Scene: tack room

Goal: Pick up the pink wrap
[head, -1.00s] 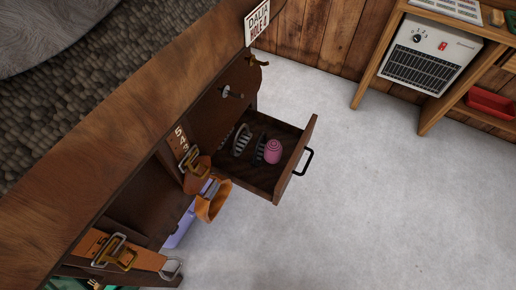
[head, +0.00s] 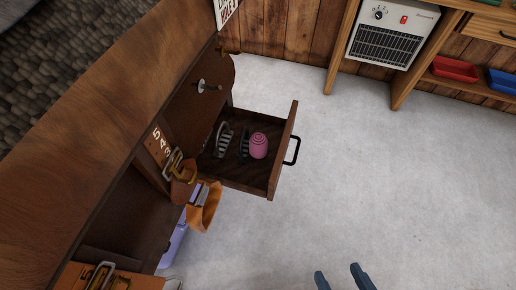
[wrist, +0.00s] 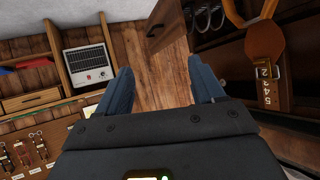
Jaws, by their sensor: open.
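The pink wrap (head: 258,145) is a small pink roll standing in the open drawer (head: 272,184), near the drawer's front, in the head view. Dark brush-like or stirrup-like items (head: 223,140) lie to its left in the drawer. My gripper (head: 342,277) shows at the bottom edge of the head view, its two fingers apart and empty, to the lower right of the drawer and clear of it. In the wrist view my gripper (wrist: 160,85) is also open with nothing between the fingers. The drawer (wrist: 172,22) shows there at the top; I cannot make out the wrap in that view.
The wooden cabinet (head: 105,115) holds the drawer, with orange leather straps (head: 205,208) hanging below it. A black handle (head: 292,151) sticks out from the drawer front. A heater (head: 390,38) stands at the back right. The pale floor right of the drawer is clear.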

